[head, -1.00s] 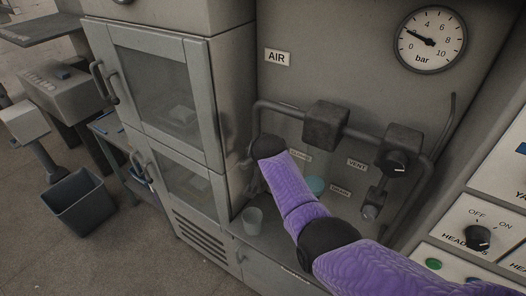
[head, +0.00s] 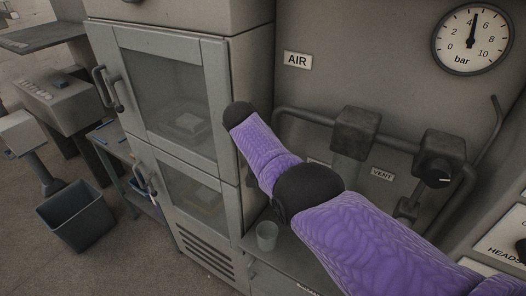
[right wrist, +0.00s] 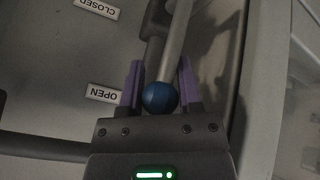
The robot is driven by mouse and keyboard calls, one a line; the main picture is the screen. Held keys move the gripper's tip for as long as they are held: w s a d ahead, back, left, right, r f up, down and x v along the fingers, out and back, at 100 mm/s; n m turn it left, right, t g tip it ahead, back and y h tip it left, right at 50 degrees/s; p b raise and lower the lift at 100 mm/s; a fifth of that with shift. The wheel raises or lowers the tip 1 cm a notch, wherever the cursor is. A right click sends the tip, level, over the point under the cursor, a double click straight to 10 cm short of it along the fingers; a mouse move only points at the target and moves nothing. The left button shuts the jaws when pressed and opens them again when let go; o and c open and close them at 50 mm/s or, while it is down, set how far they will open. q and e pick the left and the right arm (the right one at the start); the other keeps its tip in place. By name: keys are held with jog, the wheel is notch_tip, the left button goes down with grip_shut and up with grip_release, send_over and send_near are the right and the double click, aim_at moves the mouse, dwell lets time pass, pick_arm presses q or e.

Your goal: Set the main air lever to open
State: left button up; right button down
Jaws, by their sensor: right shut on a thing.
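The main air lever is a grey bar with a blue ball knob (right wrist: 159,98), seen in the right wrist view. My right gripper (right wrist: 160,82) has its purple fingers on either side of the knob and is shut on it. The knob lies level with the OPEN label (right wrist: 104,94); the CLOSED label (right wrist: 97,9) is farther up the picture. In the head view my purple right arm hides the lever and gripper. The pressure gauge (head: 472,40) there reads about 5 bar, above and right of the AIR sign (head: 298,60). My left gripper is not in view.
A grey pipe with a valve block (head: 356,132) and a black VENT knob (head: 438,158) runs right of my arm. A glass-door cabinet (head: 175,100) stands left of it. A small cup (head: 267,236) stands on the ledge below. A bin (head: 78,214) is on the floor.

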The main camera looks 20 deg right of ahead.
jog(key=shift+s+f, duration=0.1)
jog(key=shift+f, duration=0.1)
jog(key=shift+c, duration=1.4)
grip_release()
jog(key=shift+r, duration=0.1)
jog(key=p+v, duration=0.3)
jog(key=v, duration=0.1)
jog(key=shift+w+r+p, duration=0.1)
jog(key=shift+w+p, duration=0.15)
jog(key=shift+p, duration=0.15)
jog(key=v, duration=0.5)
jog(key=shift+s+a+r+p, duration=0.25)
jog(key=shift+p, duration=0.15)
